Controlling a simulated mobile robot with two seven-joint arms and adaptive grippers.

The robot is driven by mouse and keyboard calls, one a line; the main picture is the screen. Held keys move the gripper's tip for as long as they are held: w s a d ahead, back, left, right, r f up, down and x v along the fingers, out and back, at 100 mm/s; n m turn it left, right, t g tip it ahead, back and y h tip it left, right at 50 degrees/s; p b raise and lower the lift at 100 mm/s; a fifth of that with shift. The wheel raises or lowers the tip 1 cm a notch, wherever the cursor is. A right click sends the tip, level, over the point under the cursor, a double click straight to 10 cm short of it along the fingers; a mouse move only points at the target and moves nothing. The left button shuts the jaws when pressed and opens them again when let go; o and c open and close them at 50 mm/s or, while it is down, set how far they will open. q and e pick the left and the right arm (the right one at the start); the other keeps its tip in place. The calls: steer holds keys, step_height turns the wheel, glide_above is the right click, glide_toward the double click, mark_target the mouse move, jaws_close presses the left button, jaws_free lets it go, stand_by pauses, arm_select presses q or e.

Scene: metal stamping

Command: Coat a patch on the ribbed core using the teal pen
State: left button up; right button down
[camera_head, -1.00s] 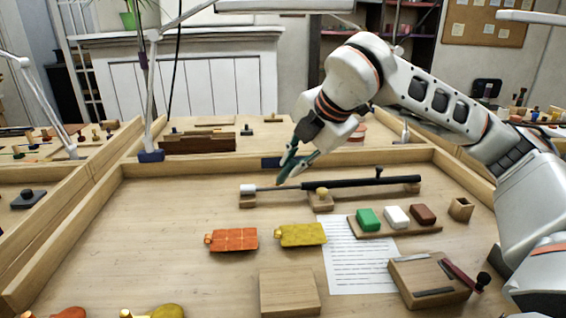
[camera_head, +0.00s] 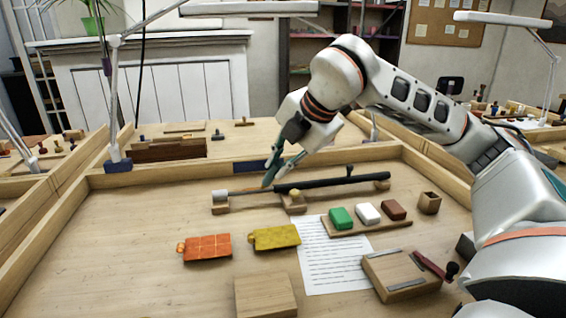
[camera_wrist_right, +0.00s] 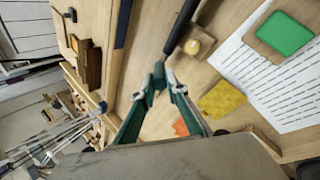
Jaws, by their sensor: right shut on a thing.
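A long dark rod (camera_head: 335,183) with a pale end (camera_head: 220,194) lies across wooden rests at the back of the bench tray; it seems to be the core, but ribs are too small to make out. My right gripper (camera_head: 272,178) points down over the rod's left part, just right of the pale end. Its teal fingers are closed together in the wrist view (camera_wrist_right: 160,82), on a slim thing taken as the teal pen, which barely stands out from the fingers. Whether its tip touches the rod I cannot tell. My left gripper is out of view.
To the right are a lined sheet (camera_head: 330,270), a board with green (camera_head: 341,217), white and brown blocks, a small wooden cup (camera_head: 429,203) and a wooden box (camera_head: 400,275). The tray's left side is clear.

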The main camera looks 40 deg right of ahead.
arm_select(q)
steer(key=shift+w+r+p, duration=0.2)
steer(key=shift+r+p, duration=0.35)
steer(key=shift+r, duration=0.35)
arm_select(e)
steer(key=w+a, duration=0.2)
steer(key=a, duration=0.3)
steer(key=shift+w+a, duration=0.35)
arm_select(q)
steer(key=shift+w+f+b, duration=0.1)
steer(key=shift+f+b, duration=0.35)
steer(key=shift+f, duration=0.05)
arm_select(e)
steer(key=s+d, duration=0.3)
steer(key=d, duration=0.3)
steer(key=shift+d, duration=0.2)
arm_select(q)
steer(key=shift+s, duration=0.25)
arm_select(e)
steer(key=shift+a, duration=0.1)
